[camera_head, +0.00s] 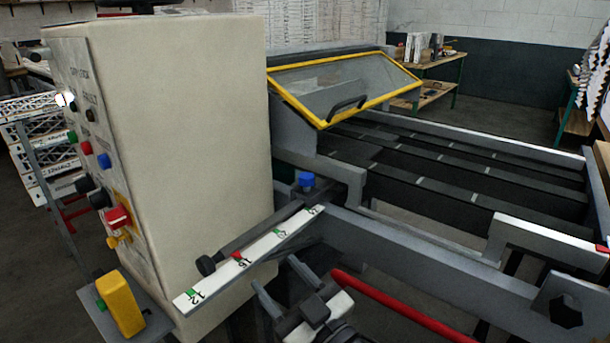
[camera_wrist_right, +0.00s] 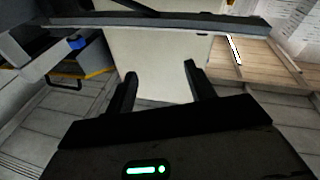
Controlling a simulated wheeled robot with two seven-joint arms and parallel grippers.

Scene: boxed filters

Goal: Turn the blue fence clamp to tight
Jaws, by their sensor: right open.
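The blue fence clamp (camera_head: 306,181) is a small blue knob at the far end of the white scale bar (camera_head: 262,250), by the machine's grey frame. It also shows in the right wrist view (camera_wrist_right: 76,42), at the upper left, outside the jaws. My right gripper (camera_head: 272,271) is open and empty, in front of and below the scale bar, apart from the clamp. In the right wrist view its two fingers (camera_wrist_right: 160,70) stand wide apart with the pale cabinet behind them. My left gripper is not in view.
A beige control cabinet (camera_head: 190,110) with buttons and a red switch (camera_head: 118,218) stands at the left. A yellow block (camera_head: 121,303) sits on a plate at lower left. A yellow-edged clear guard (camera_head: 345,85) and slatted conveyor (camera_head: 450,180) lie beyond. A black knob (camera_head: 206,265) is beside the scale.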

